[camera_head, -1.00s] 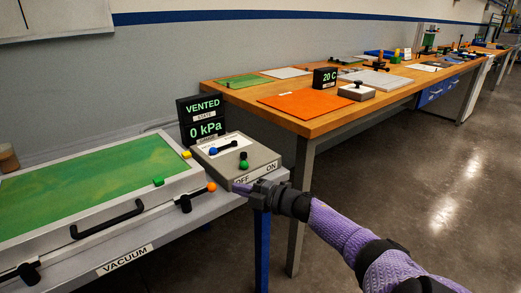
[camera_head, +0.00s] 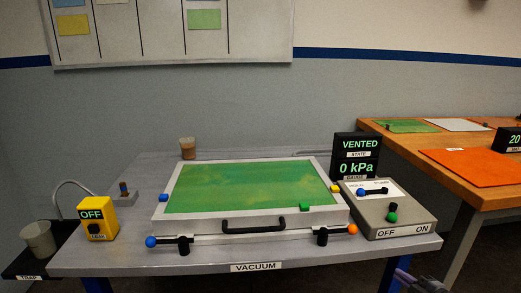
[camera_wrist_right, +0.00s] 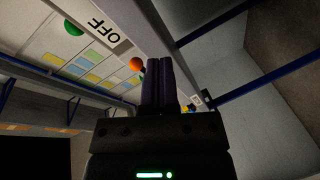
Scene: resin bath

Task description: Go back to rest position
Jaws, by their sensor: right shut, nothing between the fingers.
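My right gripper (camera_head: 404,278) shows only in part at the bottom edge of the head view, low in front of the table's right front corner. In the right wrist view its two dark purple fingers (camera_wrist_right: 165,80) lie together, shut and with nothing between them. My left gripper is not in view. The control box (camera_head: 388,210) with a blue-ended lever, a green knob and OFF and ON labels stands above and behind the right gripper, apart from it.
The display (camera_head: 357,157) reads VENTED, 0 kPa. A wooden bench (camera_head: 440,155) stands at right.

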